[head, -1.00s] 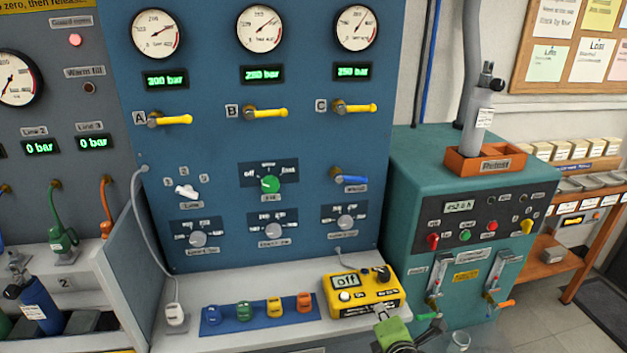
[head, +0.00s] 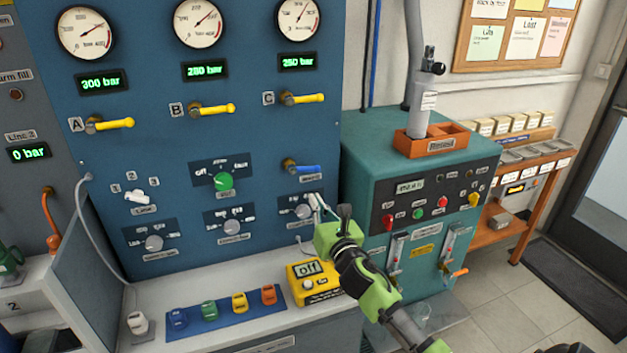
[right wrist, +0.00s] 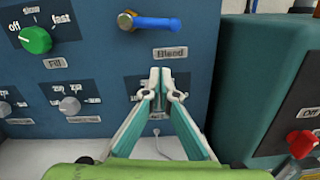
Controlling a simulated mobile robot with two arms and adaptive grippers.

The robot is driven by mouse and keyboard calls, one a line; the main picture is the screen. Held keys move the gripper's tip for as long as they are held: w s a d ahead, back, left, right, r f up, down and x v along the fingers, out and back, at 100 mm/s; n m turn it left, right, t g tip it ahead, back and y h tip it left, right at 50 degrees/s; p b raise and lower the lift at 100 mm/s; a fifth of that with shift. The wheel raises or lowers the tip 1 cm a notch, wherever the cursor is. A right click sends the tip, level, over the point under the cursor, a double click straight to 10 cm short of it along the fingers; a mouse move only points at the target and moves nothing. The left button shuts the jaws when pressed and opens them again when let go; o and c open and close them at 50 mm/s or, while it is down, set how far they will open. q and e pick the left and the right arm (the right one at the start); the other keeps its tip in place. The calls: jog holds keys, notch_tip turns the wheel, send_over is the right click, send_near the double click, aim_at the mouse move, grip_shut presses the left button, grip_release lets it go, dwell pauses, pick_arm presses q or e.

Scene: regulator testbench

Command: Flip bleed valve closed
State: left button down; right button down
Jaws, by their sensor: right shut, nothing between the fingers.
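The bleed valve is a blue lever on a brass stem (head: 303,169) at the right of the blue panel. It also shows at the top of the right wrist view (right wrist: 158,23), where the lever lies level, pointing right, above a label. My right gripper (head: 318,204) is in front of the panel, below and slightly right of the valve, apart from it. In the right wrist view its fingertips (right wrist: 160,75) are together and empty, below the lever and its label. They hide part of the lower right selector knob there. My left gripper is not in view.
Yellow levers A (head: 110,124), B (head: 212,109) and C (head: 302,98) sit above, all level. A green fill knob (head: 223,181) is left of the valve. A yellow device (head: 313,282) reading "off" stands on the bench below. A teal cabinet (head: 365,160) stands close on the right.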

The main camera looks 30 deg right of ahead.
aim_at(306, 169)
jog(key=w+r+p, duration=0.1)
jog(key=r, duration=0.1)
jog(key=w+d+r+p, duration=0.1)
jog(key=w+r+p, duration=0.1)
jog(key=shift+w+d, duration=0.2)
jog(key=shift+r, duration=0.1)
jog(key=shift+d+r+n+p, duration=0.3)
jog(key=shift+r+n+p, duration=0.6)
jog(key=shift+n, duration=0.1)
